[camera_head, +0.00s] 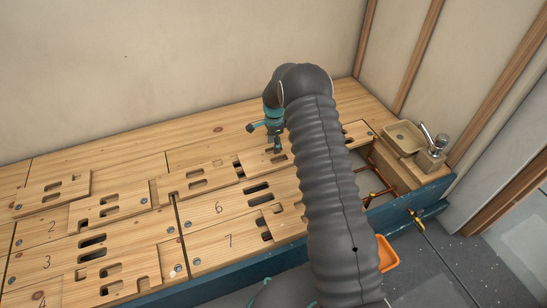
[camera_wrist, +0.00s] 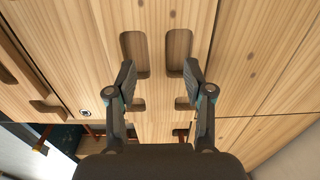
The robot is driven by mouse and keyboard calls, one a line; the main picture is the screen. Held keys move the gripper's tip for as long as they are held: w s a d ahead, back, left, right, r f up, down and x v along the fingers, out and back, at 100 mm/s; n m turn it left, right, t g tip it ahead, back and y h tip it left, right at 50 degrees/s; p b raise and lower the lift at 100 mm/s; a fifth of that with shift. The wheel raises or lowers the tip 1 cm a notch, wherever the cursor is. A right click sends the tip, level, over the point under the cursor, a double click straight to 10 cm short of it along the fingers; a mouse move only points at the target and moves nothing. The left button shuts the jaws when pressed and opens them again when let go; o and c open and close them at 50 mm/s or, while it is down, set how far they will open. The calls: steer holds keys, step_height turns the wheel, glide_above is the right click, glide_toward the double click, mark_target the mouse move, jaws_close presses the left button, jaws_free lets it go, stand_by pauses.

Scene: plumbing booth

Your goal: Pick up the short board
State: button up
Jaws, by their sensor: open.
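A pale wooden board with two long slots (camera_wrist: 158,50) lies under my gripper in the wrist view. In the head view a slotted board (camera_head: 284,160) shows below my gripper, partly hidden by my arm. Which board is the short one I cannot tell for sure. My gripper (camera_wrist: 159,72) is open and empty, its two dark fingers spread apart and overlapping the outer parts of the two slots. Whether the tips are above the wood or inside the slots I cannot tell. In the head view my gripper (camera_head: 264,139) points down over the boards.
Numbered slotted boards cover the deck, such as board 6 (camera_head: 219,208) and board 7 (camera_head: 231,241). Some boards lie raised on others, such as one at left (camera_head: 77,184).

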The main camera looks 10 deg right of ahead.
mark_target(274, 155)
steer(key=f, duration=0.5)
steer(key=shift+s+f, duration=0.1)
steer(key=shift+s, duration=0.1)
jaws_close()
